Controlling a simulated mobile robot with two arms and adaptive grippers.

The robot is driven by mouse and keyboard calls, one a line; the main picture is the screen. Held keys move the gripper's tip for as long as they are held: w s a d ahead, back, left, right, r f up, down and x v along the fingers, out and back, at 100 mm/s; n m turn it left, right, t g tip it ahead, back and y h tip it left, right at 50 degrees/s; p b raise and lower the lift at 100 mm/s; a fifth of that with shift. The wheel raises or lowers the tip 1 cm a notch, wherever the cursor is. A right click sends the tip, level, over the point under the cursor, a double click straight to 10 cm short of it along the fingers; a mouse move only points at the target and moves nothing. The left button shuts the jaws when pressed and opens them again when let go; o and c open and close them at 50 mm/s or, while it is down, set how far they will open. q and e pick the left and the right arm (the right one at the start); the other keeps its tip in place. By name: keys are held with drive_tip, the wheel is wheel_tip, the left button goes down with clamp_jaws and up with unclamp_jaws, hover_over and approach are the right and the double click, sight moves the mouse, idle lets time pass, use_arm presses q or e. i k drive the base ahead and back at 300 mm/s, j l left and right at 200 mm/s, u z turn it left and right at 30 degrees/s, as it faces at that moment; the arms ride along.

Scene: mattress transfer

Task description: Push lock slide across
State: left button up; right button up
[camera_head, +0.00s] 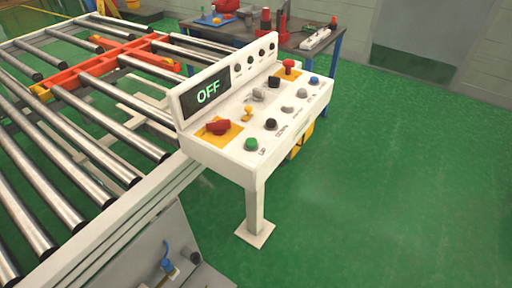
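At the bottom of the head view, a small latch-like part with a blue handle (167,262) sits by the grey side panel (140,245) below the roller conveyor's frame. I cannot tell for sure whether this is the lock slide, nor its position along any track. A dark round part (196,258) is just right of it. The picture's bottom edge cuts off the area below. Neither my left gripper nor my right gripper is in view.
A white control console (222,158) on a post stands right of the roller conveyor (85,150); its screen (207,92) reads OFF. It carries several coloured buttons and a red switch. A tool table (345,42) stands behind. Green floor (400,190) is clear at right.

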sight(248, 110)
drive_tip(key=i+l+u, duration=0.25)
drive_tip(key=l+u, duration=0.25)
drive_tip(key=i+l+u, duration=0.1)
drive_tip(key=l+u, duration=0.15)
drive_tip(key=l, duration=0.1)
